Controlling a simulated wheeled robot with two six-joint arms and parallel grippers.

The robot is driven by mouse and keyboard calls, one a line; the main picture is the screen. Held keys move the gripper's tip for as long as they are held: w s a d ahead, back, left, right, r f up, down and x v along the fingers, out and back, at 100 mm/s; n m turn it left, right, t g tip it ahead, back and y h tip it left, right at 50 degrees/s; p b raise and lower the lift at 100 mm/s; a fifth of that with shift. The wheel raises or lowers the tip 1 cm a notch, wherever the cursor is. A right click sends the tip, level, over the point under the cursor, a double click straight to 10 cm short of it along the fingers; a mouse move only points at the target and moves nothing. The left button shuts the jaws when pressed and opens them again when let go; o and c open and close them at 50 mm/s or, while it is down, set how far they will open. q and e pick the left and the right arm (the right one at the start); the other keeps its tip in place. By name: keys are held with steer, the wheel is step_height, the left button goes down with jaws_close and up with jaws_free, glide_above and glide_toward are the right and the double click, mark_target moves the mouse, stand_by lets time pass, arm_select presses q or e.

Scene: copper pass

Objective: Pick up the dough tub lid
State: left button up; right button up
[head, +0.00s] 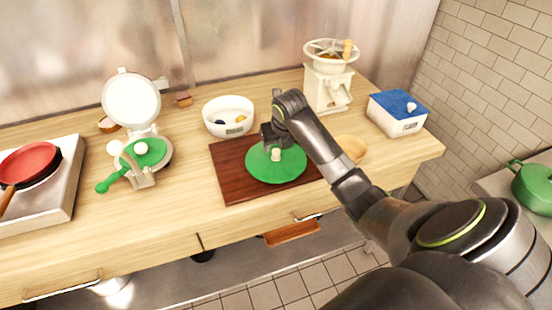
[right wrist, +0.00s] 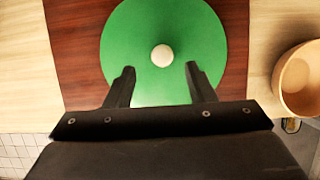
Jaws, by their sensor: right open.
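A round green lid-like disc (head: 262,170) with a pale knob (head: 276,154) lies flat on a dark red-brown board. In the right wrist view the green disc (right wrist: 128,40) fills the top middle, with its knob (right wrist: 162,55) just ahead of the fingertips. My right gripper (head: 272,138) is over the disc. It is open and empty, its fingers (right wrist: 160,72) one on either side of the line to the knob. A white tub (head: 402,126) with a blue lid (head: 392,103) and white knob stands at the right. My left gripper is not in view.
The board (head: 232,189) lies mid-counter. A white bowl (head: 228,112), a cream mill (head: 328,85) and a wooden bowl (head: 353,147) stand around it. A press (head: 140,150) and red pan (head: 27,162) are at the left. The counter between press and board is clear.

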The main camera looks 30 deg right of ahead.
mark_target(277, 152)
steer(key=p+x, duration=0.1)
steer(key=x, duration=0.2)
steer(key=shift+w+d+f, duration=0.1)
steer(key=shift+d+f, duration=0.05)
steer(key=shift+f, duration=0.2)
steer(key=shift+w+f+p, duration=0.25)
steer(key=shift+f+p, duration=0.05)
steer(key=shift+f, duration=0.3)
steer(key=shift+d, duration=0.1)
jaws_close()
